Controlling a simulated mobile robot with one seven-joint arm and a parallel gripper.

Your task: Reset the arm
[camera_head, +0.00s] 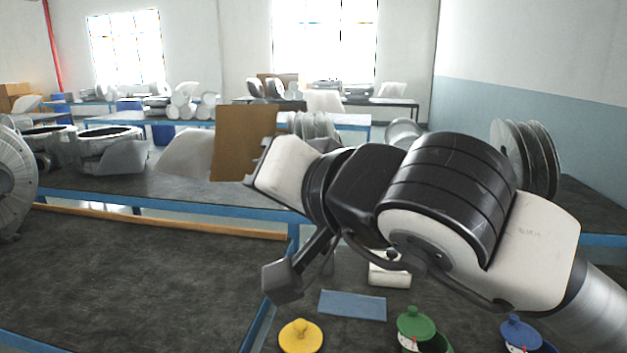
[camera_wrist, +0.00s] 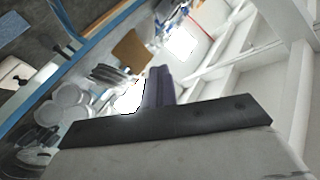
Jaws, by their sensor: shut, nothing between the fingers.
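My arm reaches in from the lower right of the head view and stretches left over the benches, raised well above the near bench. My gripper, at the arm's far left end, points away from me and is largely hidden behind the pale wrist housing. In the wrist view my gripper (camera_wrist: 158,72) shows as dark fingers pressed together above a wide black bar, with nothing held. A brown board (camera_head: 243,138) appears behind the arm's end; the wrist view shows it apart from the fingers (camera_wrist: 130,48).
Below the arm are a blue mat (camera_head: 352,305), a white box (camera_head: 389,273), a yellow lidded pot (camera_head: 300,337), a green one (camera_head: 415,324) and a blue one (camera_head: 520,334). Grey blower housings (camera_head: 105,150) and ribbed discs (camera_head: 525,158) stand on benches behind. The left near bench (camera_head: 130,285) is mostly bare.

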